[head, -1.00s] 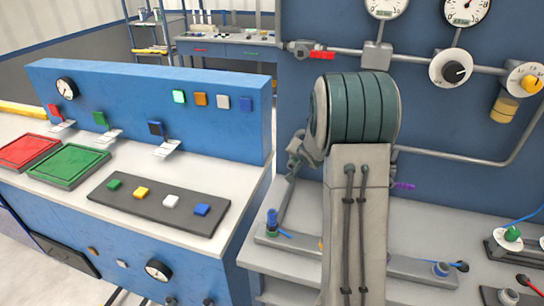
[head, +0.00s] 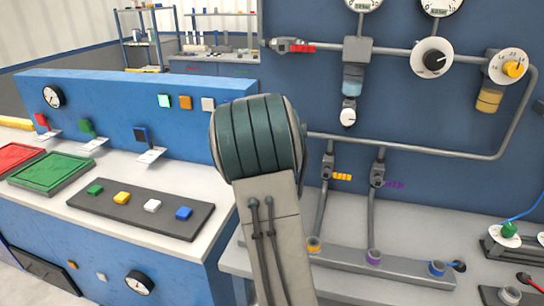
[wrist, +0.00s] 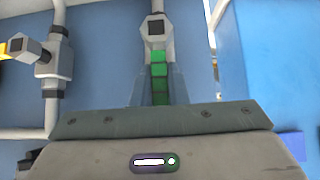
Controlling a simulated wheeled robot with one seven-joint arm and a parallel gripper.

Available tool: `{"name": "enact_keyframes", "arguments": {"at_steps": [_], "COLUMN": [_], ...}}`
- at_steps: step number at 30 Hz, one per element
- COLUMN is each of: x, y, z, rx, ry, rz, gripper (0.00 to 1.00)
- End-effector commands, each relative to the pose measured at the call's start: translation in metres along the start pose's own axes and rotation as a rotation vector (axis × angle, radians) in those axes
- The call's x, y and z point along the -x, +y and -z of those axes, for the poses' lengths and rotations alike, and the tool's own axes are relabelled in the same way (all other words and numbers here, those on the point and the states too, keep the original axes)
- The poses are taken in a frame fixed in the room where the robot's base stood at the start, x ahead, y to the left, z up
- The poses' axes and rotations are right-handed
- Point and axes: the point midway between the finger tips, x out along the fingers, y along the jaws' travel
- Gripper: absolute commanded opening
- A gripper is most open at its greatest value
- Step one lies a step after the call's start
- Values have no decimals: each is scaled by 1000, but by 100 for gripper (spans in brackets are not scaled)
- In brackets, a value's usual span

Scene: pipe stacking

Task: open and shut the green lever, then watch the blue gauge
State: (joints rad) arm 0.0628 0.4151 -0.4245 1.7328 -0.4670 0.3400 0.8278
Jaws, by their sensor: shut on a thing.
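The green lever (wrist: 158,75) shows in the wrist view, pointing down from a grey valve body on a light pipe. My gripper (wrist: 158,95) is shut on it, with a grey finger on either side. In the head view my arm hides the gripper and the green lever. Which gauge is the blue one is not clear. A blue see-through cylinder (head: 353,80) with a small white dial (head: 348,117) below it hangs from a pipe box on the back panel. Two white gauges are cut off at the top edge, one of them at the top right (head: 440,5).
A yellow lever (wrist: 18,46) is close on the left in the wrist view. Red (head: 302,48) and purple (head: 394,184) levers sit on pipes. A console (head: 130,130) with coloured buttons stands left. The bench (head: 420,225) has free room in front of the panel.

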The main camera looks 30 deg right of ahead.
Motion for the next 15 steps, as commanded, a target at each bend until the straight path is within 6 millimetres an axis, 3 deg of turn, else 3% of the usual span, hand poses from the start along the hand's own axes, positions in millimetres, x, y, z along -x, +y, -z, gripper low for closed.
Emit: {"name": "enact_keyframes", "arguments": {"at_steps": [9, 10, 11, 12, 15], "x": [0, 0, 0, 0, 0], "y": [0, 0, 0, -1, -1], "z": [0, 0, 0, 0, 0], "rx": [8, 8, 8, 8, 7], "ry": [0, 0, 0, 0, 0], "rz": [-2, -2, -1, -1, 0], "gripper": [0, 22, 30, 35, 35]}}
